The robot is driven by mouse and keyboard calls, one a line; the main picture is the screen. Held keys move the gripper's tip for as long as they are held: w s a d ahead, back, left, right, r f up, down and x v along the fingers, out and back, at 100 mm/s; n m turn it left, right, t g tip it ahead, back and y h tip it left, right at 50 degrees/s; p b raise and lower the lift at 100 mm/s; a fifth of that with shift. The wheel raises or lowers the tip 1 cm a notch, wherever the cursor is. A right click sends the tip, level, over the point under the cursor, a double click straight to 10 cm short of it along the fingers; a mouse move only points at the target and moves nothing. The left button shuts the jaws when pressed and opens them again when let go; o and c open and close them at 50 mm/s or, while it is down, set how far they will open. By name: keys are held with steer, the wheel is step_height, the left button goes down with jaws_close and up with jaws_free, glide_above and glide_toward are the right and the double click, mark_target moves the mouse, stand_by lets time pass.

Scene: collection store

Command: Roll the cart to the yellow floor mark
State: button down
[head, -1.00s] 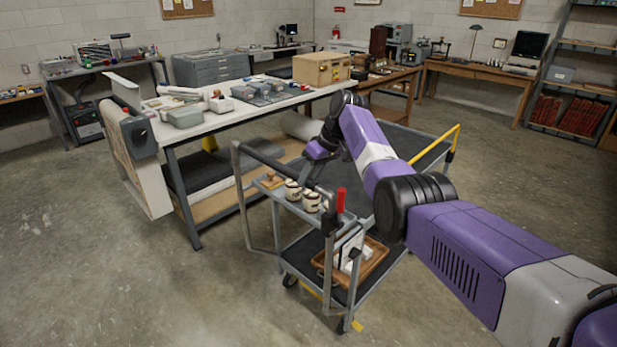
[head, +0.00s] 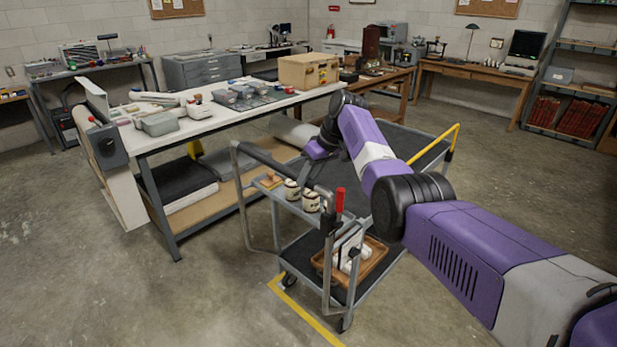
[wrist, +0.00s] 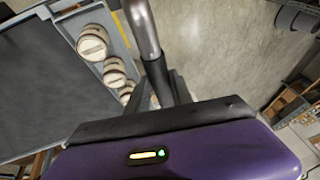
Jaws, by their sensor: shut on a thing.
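The grey cart (head: 283,213) stands upright, with a dark top mat, a lower shelf and a push handle (head: 268,160) at its near-left end. My gripper (head: 306,178) is shut on this handle; the wrist view shows the grey tube (wrist: 146,35) running into the fingers (wrist: 160,88). The fingertips are partly hidden in the head view. The yellow floor mark (head: 304,314) shows as a line on the floor along the cart's handle end. One caster (head: 288,280) is close to the line's corner; another caster (head: 345,323) is just right of the line. Any further part is hidden.
Several pale jars (head: 292,190) stand on the cart top, and a wooden tray (head: 372,262) lies on its lower shelf. A long workbench (head: 205,127) stands close along the cart's left side. Open concrete floor (head: 500,165) lies to the right.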

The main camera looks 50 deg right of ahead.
steer(key=shift+w+r, duration=0.2)
steer(key=shift+r, duration=0.05)
steer(key=c, duration=1.3)
jaws_free()
steer(key=shift+o, duration=0.9)
steer(key=shift+s+f, duration=0.1)
steer(key=shift+f, duration=0.05)
steer(key=b+v, duration=0.1)
steer(key=v, duration=0.6)
steer(key=shift+s+r, duration=0.2)
steer(key=shift+r, duration=0.15)
